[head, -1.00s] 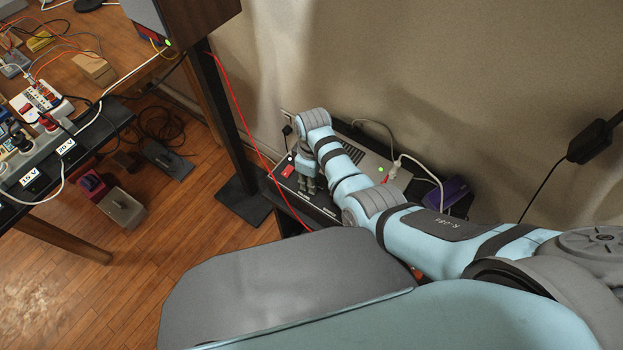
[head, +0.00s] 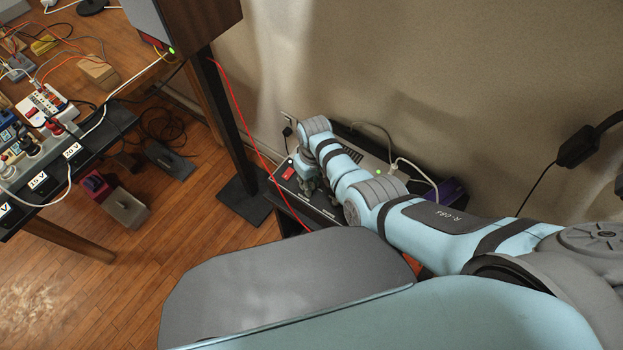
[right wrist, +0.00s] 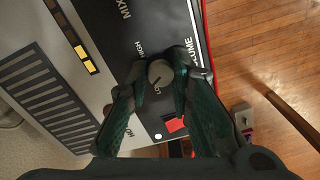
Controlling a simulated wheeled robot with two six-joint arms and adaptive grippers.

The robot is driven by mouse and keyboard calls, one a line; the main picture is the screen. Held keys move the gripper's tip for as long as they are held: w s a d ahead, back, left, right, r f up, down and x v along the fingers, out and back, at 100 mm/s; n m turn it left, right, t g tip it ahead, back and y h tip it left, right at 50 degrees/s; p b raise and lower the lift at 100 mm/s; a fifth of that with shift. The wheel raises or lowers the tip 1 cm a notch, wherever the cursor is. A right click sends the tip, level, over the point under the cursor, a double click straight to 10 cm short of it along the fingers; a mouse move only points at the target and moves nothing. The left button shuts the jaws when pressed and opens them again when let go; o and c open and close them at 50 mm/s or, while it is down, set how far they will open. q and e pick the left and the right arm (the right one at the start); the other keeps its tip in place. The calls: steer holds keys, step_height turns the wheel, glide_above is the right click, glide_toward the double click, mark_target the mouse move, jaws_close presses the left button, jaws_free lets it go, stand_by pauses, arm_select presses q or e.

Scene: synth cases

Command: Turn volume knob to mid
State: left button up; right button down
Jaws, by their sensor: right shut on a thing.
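The volume knob (right wrist: 160,73) is a small dark grey round knob with a line on its top. It sits on the black panel between the LOW and HIGH marks, near the word VOLUME. My right gripper (right wrist: 161,76) is shut on it, one dark green finger on each side. The device (head: 325,207) with its black front and grey top stands low against the wall. In the head view my right gripper (head: 307,184) is over its front left part, and the knob is hidden there. My left gripper is not in view.
A red switch (right wrist: 174,125) is beside the right finger; a yellow-white meter (right wrist: 85,58) is on the panel. A red cable (head: 240,120) hangs in front of the device's left end. A desk with power strips (head: 48,103) is at the left.

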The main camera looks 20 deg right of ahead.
mark_target(313, 185)
steer(key=m+p, duration=0.1)
steer(key=m, duration=0.2)
steer(key=shift+r, duration=0.1)
steer(key=shift+m, duration=1.5)
steer(key=c, duration=1.4)
jaws_free()
steer(key=r, duration=1.1)
steer(key=shift+d+r, duration=0.2)
steer(key=shift+r, duration=0.2)
